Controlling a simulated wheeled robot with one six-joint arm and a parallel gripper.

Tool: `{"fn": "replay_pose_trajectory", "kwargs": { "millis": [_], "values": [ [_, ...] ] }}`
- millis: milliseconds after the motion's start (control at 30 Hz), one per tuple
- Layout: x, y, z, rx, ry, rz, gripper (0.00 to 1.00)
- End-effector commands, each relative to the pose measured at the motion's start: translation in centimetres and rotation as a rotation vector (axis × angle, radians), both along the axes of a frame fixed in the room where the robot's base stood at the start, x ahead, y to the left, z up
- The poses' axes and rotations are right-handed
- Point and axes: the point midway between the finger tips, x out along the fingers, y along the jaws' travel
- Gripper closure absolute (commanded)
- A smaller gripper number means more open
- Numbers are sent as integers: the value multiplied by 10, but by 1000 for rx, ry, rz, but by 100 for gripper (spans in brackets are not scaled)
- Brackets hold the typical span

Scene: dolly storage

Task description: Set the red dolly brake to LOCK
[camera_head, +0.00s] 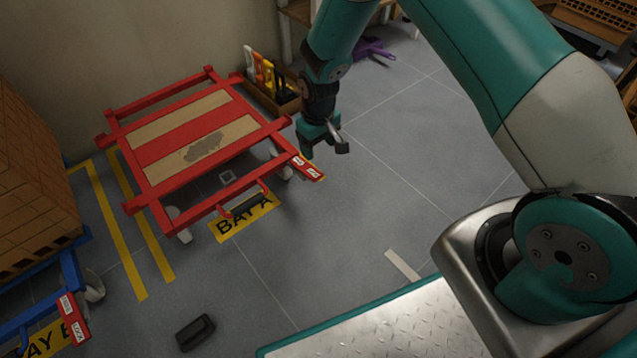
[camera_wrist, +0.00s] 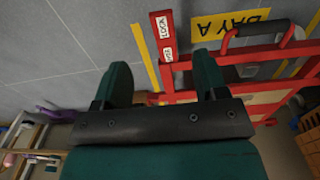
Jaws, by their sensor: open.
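The red dolly (camera_head: 205,168) stands on the grey floor by the wall, with wood-coloured deck panels. Its red brake plate (camera_head: 310,169), with two small white labels, sticks out at the near right corner. In the wrist view the plate (camera_wrist: 157,38) shows at top centre; one label reads LOCK, and the other is too small to read surely. My gripper (camera_head: 324,150) is open and empty, above and just right of that corner. Its two fingers (camera_wrist: 162,80) show in the wrist view, with the plate beyond the gap between them. I cannot tell the brake's setting.
A tool bin (camera_head: 275,95) is behind the red dolly. A black object (camera_head: 195,332) lies in front. Floor to the right is clear.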

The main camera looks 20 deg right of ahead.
Motion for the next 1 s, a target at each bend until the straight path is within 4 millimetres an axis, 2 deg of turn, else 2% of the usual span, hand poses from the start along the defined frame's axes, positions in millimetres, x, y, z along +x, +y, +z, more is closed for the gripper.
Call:
{"fn": "replay_pose_trajectory", "kwargs": {
  "millis": [33, 100, 300, 500, 700, 1000],
  "values": [
    [-1, 0, -19, 0, 3, 0, 34],
    [-1, 0, -36, 0, 2, 0, 34],
    [-1, 0, -82, 1, 1, 0, 34],
    [0, 0, -120, 1, 1, 0, 34],
    [0, 0, -139, 1, -1, 0, 34],
    [0, 0, -142, 1, 0, 0, 34]
  ]
}}
